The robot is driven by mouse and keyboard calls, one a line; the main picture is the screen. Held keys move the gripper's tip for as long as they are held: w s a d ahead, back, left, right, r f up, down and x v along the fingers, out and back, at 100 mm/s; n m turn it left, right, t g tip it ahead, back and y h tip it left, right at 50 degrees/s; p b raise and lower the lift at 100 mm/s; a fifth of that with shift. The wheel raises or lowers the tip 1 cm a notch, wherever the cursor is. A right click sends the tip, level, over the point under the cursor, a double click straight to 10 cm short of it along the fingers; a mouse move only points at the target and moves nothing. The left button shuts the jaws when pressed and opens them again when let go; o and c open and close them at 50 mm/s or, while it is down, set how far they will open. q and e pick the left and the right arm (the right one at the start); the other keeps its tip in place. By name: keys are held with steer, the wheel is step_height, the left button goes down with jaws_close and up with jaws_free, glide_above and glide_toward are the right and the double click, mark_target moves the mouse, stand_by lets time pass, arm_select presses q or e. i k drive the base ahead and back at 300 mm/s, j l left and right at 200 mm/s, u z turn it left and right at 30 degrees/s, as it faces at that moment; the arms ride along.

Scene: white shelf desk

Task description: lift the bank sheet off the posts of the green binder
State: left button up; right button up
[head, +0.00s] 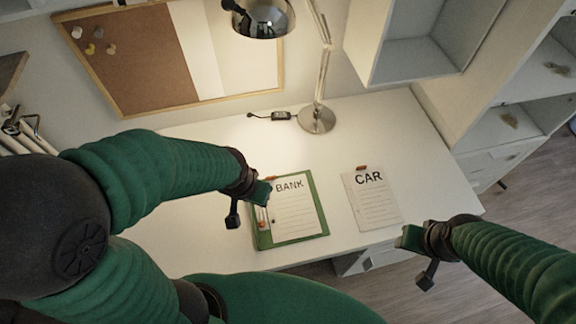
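The bank sheet (297,213) is white with ruled lines and the heading BANK. It lies on the green binder (321,206), whose green border shows along the right and bottom edges. Small orange and light parts show along the binder's left side, where I cannot clearly make out the posts. My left gripper (262,194) is over the binder's upper left edge, beside the sheet's heading, and hides part of that corner. Whether it touches the sheet or is open or shut is unclear. My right gripper (408,238) is near the desk's front right edge, away from the binder; its fingers are too small to judge.
A sheet headed CAR (372,200) lies on the white desk (345,125) right of the binder, with an orange-brown part at its top. A desk lamp (317,119) stands behind. A corkboard (150,60) leans at the back left. Bare desk surrounds both sheets.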

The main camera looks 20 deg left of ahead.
mark_target(290, 204)
steer(key=k+j+z, duration=0.15)
steer(key=j+z, duration=0.3)
steer(key=k+j+z, duration=0.25)
steer(key=z, duration=0.25)
steer(key=k+j+z, duration=0.25)
steer(key=z, duration=0.2)
